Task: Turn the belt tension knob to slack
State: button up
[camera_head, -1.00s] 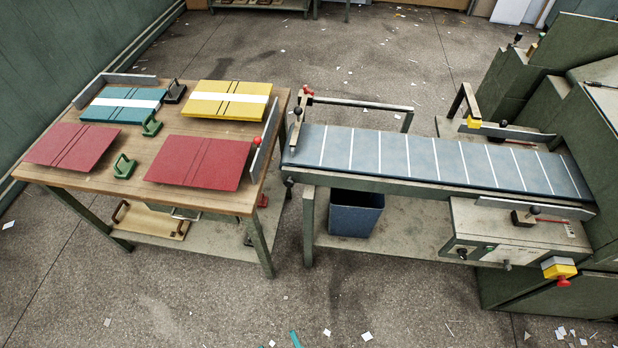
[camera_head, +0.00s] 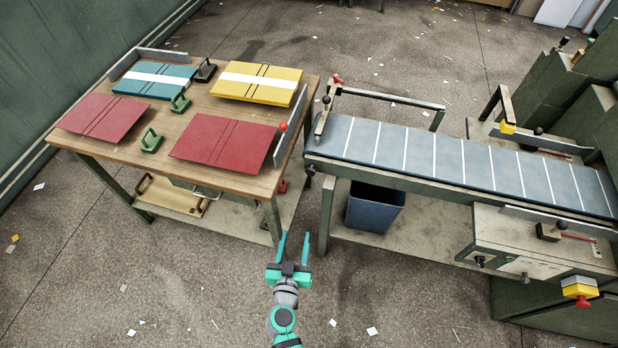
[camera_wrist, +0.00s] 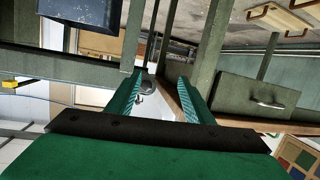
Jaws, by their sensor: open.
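A small dark knob (camera_head: 309,170) sits on the near side of the conveyor's left end, just below the belt (camera_head: 405,150). It looks like the belt tension knob, but its setting is too small to read. My gripper (camera_head: 294,238) is open and empty, in front of the gap between the table and the conveyor, apart from the knob and lower in the picture. In the wrist view the two green fingers (camera_wrist: 160,76) are spread. A small dark rounded part (camera_wrist: 148,84) shows between them, farther off; I cannot tell whether it is the knob.
A wooden table (camera_head: 225,178) with red, teal and yellow boards stands at left. A blue bin (camera_head: 375,207) is under the conveyor. A control box (camera_head: 530,252) with knobs and a red-and-yellow button (camera_head: 580,290) is at right. The floor in front is clear except for paper scraps.

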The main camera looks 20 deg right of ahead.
aim_at(310, 173)
jog(key=w+d+r+h, duration=0.1)
jog(key=w+d+r, duration=0.1)
jog(key=w, duration=0.4)
jog(key=w+d+r+m+h, duration=0.1)
jog(key=w+d, duration=0.4)
jog(key=w, duration=0.1)
jog(key=w+d+r+m+t+h, duration=0.1)
jog(key=w+d+r, duration=0.1)
jog(key=w, duration=0.4)
jog(key=shift+d+r, duration=0.3)
jog(key=shift+d, duration=0.4)
jog(key=shift+c, duration=0.2)
jog(key=shift+s, duration=0.1)
jog(key=c, duration=1)
